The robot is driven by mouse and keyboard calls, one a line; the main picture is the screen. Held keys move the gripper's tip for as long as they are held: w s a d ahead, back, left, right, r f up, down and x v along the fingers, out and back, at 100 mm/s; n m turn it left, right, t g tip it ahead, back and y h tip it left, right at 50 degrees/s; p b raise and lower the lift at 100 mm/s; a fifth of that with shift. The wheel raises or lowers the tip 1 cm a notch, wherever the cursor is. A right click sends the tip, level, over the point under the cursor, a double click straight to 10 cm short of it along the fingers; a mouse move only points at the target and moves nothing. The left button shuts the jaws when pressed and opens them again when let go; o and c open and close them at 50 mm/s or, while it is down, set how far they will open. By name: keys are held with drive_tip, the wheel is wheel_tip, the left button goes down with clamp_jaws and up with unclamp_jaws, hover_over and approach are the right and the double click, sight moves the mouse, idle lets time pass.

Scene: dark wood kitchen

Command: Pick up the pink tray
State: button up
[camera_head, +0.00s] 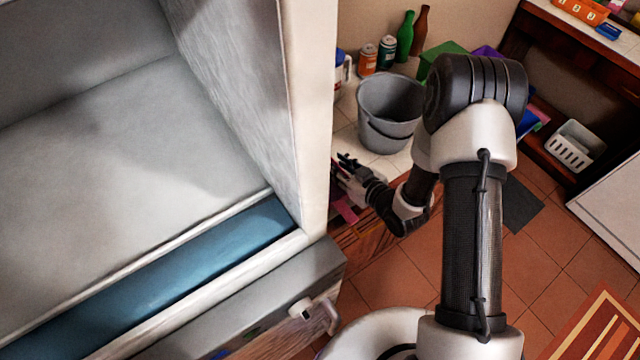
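A small patch of pink (347,211) shows just below my gripper, beside the edge of the white cabinet. It may be the pink tray, but most of it is hidden by the cabinet and my arm. My gripper (342,166) is at the far end of my arm, close to the cabinet's edge and above the pink patch. Its dark fingers are small and partly cut off from view, and a reddish bit shows beside them. I cannot tell whether it holds anything.
The white cabinet (311,120) fills the left. A grey bucket (390,108) stands behind my gripper, with cans, a green bottle (404,37) and a brown bottle (420,30) at the back. A white basket (571,147) sits on the right shelf. Tiled floor (545,235) is open at right.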

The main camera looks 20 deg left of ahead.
drive_tip(key=shift+c, duration=0.2)
clamp_jaws()
idle(0.6)
